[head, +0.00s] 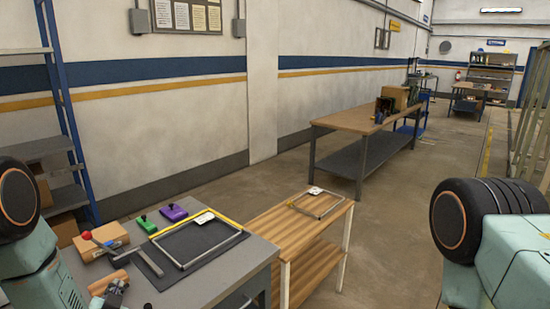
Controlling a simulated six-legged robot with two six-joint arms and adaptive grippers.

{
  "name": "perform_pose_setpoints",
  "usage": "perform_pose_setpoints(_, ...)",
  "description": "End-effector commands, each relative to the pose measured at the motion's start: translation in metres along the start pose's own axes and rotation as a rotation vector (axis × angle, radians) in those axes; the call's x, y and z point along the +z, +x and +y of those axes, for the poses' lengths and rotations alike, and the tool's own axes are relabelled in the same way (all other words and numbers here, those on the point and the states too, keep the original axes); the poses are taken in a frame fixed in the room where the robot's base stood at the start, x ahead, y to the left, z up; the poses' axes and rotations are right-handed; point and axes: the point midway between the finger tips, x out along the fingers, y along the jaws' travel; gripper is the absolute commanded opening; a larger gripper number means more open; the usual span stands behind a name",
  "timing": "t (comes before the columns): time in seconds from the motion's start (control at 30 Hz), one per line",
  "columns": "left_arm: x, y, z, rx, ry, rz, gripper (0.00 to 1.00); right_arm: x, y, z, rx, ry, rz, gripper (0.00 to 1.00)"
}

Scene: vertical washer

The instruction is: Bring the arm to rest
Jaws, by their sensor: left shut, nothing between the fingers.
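My left gripper (113,291) is small and dark at the bottom edge, low over the near-left corner of the grey workbench (215,288). Its fingers look closed, with nothing seen between them. Part of it is cut off by the frame's lower edge. My teal left arm stands at the far left with a round black joint. My right arm shows at the right as a teal link with a large black joint. My right gripper is out of the frame.
Blue-post shelves (66,120) stand left. Open floor lies right of centre.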

Motion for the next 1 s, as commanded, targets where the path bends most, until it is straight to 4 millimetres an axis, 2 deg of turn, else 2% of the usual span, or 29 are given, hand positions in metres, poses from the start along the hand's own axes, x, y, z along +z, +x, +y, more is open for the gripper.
perform_pose_setpoints(0.03, 0.021, -0.011, 0.024, 0.065, -0.051, -0.059, 0.00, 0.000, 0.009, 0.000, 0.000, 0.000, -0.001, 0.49)
perform_pose_setpoints(0.1, 0.048, -0.028, 0.053, 0.151, -0.129, -0.151, 0.00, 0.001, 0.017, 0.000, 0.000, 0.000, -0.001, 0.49)
perform_pose_setpoints(0.27, 0.113, -0.084, 0.119, 0.319, -0.282, -0.397, 0.00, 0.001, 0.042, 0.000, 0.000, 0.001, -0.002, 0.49)
perform_pose_setpoints(0.37, 0.152, -0.126, 0.154, 0.397, -0.348, -0.560, 0.00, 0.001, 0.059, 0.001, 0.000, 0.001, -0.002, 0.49)
perform_pose_setpoints(0.5, 0.204, -0.194, 0.194, 0.478, -0.406, -0.798, 0.00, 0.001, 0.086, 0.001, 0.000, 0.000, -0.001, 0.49)
perform_pose_setpoints(0.7, 0.268, -0.287, 0.228, 0.555, -0.392, -1.092, 0.00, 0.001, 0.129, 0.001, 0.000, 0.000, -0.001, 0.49)
perform_pose_setpoints(0.8, 0.289, -0.316, 0.237, 0.587, -0.346, -1.164, 0.00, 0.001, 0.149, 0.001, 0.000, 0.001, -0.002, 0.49)
perform_pose_setpoints(0.9, 0.304, -0.329, 0.244, 0.606, -0.313, -1.192, 0.00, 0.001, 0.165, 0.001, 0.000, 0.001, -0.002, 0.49)
perform_pose_setpoints(1.0, 0.313, -0.330, 0.250, 0.614, -0.297, -1.195, 0.00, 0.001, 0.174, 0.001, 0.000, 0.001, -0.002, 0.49)
